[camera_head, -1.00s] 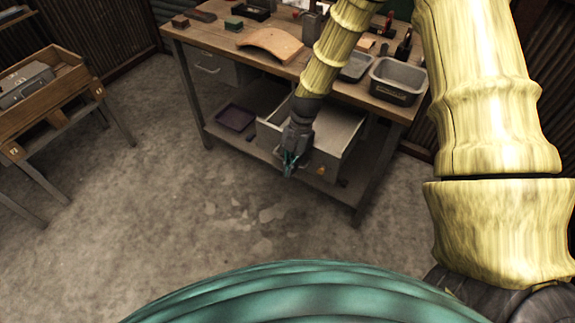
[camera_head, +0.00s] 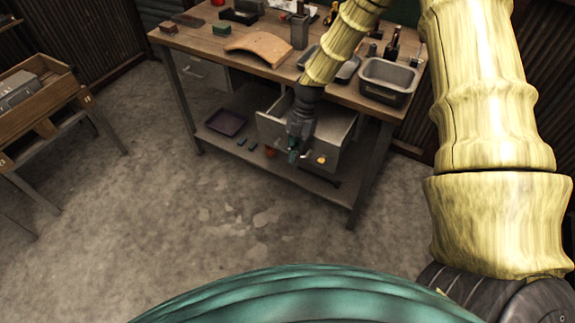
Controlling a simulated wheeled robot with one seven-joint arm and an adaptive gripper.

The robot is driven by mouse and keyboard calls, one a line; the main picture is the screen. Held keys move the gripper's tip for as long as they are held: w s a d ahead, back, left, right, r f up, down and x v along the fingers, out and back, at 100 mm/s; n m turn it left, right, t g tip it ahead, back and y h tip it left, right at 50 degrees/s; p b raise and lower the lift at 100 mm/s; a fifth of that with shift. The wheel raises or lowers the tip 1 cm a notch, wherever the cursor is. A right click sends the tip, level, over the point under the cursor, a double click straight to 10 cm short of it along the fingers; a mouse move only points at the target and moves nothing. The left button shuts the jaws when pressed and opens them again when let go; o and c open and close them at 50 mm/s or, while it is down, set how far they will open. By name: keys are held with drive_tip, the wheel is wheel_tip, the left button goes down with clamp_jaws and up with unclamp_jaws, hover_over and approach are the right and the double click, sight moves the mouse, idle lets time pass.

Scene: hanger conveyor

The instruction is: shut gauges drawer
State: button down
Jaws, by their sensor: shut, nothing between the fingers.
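The drawer (camera_head: 273,127) that stands pulled out under the right part of the workbench has a pale grey front and an open top. No label on it is readable, and its contents cannot be made out. My gripper (camera_head: 293,156) is shut and empty, pointing down at the outer side of the drawer front. It covers the middle of that front; whether it touches cannot be told.
Another drawer (camera_head: 203,70) under the bench's left part looks shut. The wooden bench top (camera_head: 208,42) carries a curved board (camera_head: 258,46) and a grey bin (camera_head: 388,80). A purple tray (camera_head: 226,122) sits on the lower shelf. The floor in front is clear.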

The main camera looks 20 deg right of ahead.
drive_tip(key=w+d, duration=0.1)
drive_tip(key=d, duration=0.1)
drive_tip(key=w+d+b, duration=0.1)
drive_tip(key=w+d, duration=0.3)
drive_tip(key=shift+d, duration=0.35)
